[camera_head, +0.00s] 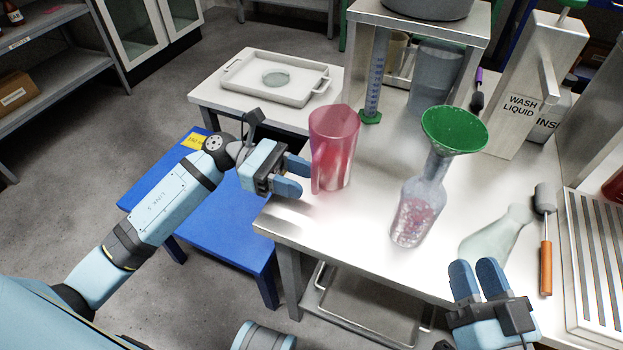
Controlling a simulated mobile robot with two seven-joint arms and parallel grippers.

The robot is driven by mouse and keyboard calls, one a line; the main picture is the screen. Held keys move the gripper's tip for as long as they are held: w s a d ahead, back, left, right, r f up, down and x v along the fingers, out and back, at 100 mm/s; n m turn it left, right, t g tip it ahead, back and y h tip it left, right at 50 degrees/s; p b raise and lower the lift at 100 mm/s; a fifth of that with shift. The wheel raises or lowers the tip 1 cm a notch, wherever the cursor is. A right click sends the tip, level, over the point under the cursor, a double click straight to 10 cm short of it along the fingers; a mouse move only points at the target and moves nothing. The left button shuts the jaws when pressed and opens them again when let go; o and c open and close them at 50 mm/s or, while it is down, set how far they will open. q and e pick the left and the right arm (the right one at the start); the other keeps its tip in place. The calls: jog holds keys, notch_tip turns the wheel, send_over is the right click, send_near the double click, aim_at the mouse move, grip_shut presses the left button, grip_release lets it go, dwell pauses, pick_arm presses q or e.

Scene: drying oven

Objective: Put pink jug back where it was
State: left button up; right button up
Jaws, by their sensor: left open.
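The pink jug (342,140) is translucent and stands upright near the left edge of the steel table (370,225). Its handle side faces left and toward me. My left gripper (300,176) is open just left of the jug, with its fingertips pointing at the handle side. Whether a fingertip touches the jug cannot be told. My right gripper (474,264) hangs over the table's front right part, holding nothing that I can see.
A clear bottle (418,215) with pink bits carries a green funnel (455,130) right of the jug. A glass flask (497,232) lies near the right gripper. A white tray (240,80) sits on a side table. A blue stool (225,225) stands below my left arm.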

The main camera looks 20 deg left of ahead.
pick_arm(q)
jog(key=a, duration=0.9)
jog(key=shift+w+p, duration=0.15)
jog(key=shift+p, duration=0.2)
pick_arm(e)
jog(key=shift+r+t, duration=0.3)
jog(key=shift+r, duration=0.45)
jog(key=shift+r, duration=0.1)
pick_arm(q)
jog(key=shift+r, duration=0.1)
